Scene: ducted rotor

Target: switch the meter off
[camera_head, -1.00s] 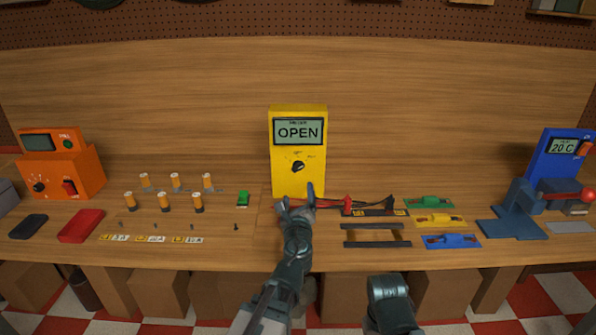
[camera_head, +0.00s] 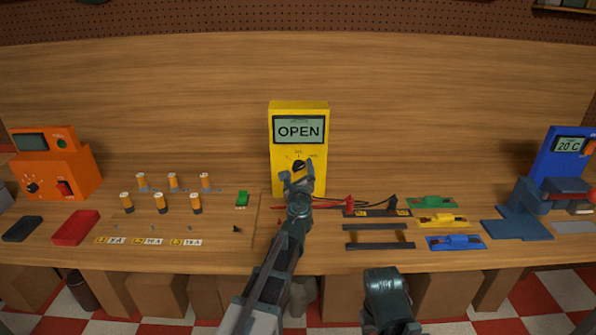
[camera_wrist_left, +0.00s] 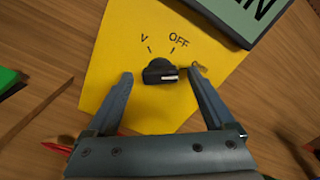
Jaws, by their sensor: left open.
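The yellow meter (camera_head: 283,184) stands upright at the back middle of the bench, and its screen (camera_head: 299,130) reads OPEN. Its black dial knob (camera_wrist_left: 160,72) shows in the left wrist view, below the printed marks V and OFF. A light mark on the knob faces right, away from OFF, toward a third symbol that is hard to read. My left gripper (camera_head: 297,173) is open in front of the meter. In the left wrist view its fingers (camera_wrist_left: 160,78) stand on either side of the knob, apart from it. My right gripper is not in view.
Red and black leads (camera_head: 349,203) lie right of the meter. A green block (camera_head: 242,199) and several orange cylinders (camera_head: 160,203) stand to the left. Green, yellow and blue pieces (camera_head: 443,220) lie to the right. The wall behind the meter is bare.

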